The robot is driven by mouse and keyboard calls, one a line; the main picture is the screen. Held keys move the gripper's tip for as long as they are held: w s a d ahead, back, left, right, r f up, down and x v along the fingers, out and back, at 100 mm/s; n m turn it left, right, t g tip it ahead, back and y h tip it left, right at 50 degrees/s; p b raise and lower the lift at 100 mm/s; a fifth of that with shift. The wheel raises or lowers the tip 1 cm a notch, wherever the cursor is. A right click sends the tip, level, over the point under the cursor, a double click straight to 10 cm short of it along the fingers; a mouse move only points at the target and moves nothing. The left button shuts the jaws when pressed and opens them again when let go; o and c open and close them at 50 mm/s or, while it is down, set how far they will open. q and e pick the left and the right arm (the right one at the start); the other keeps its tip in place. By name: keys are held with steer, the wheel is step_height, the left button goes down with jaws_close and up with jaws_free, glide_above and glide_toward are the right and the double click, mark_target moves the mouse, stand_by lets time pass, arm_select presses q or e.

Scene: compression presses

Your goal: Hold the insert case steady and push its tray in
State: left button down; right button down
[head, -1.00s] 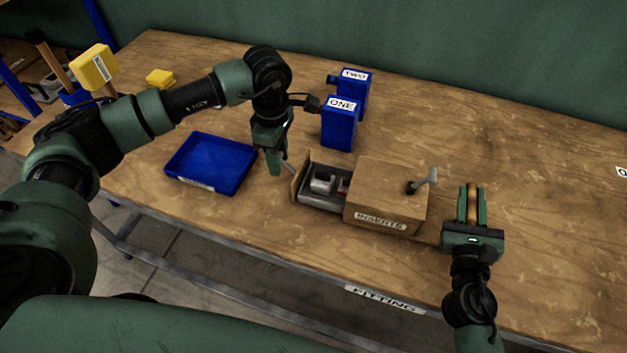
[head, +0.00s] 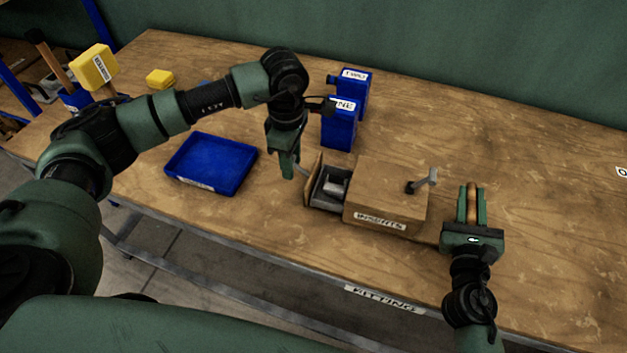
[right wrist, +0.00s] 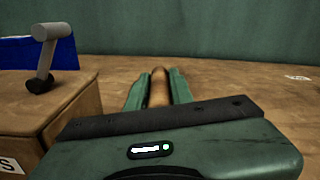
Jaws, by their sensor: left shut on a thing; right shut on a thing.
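The wooden insert case (head: 390,187), labelled INSERTS, sits on the bench. Its dark tray (head: 326,196) sticks partly out of the left end, with a grey metal piece (head: 337,185) in it. My left gripper (head: 289,167) is at the tray's wooden front (head: 313,181), shut on its small pull, which the fingers mostly hide. My right gripper (head: 471,200) is right of the case, shut on a wooden bar, also seen in the right wrist view (right wrist: 159,88). I cannot tell whether this bar joins the case. A grey lever (head: 424,181) stands on the case top.
A blue bin (head: 211,163) lies left of the case. The bench front edge, with a label (head: 382,299), is close to the case.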

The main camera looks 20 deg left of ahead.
mark_target(325, 169)
arm_select(q)
steer(key=shift+d, duration=0.55)
arm_select(e)
steer(key=shift+a, duration=0.1)
arm_select(q)
steer(key=shift+d, duration=0.95)
steer(key=shift+w+d, duration=0.1)
steer(key=shift+d, duration=2.3)
steer(key=c, duration=0.9)
jaws_free()
steer(key=shift+w, duration=0.1)
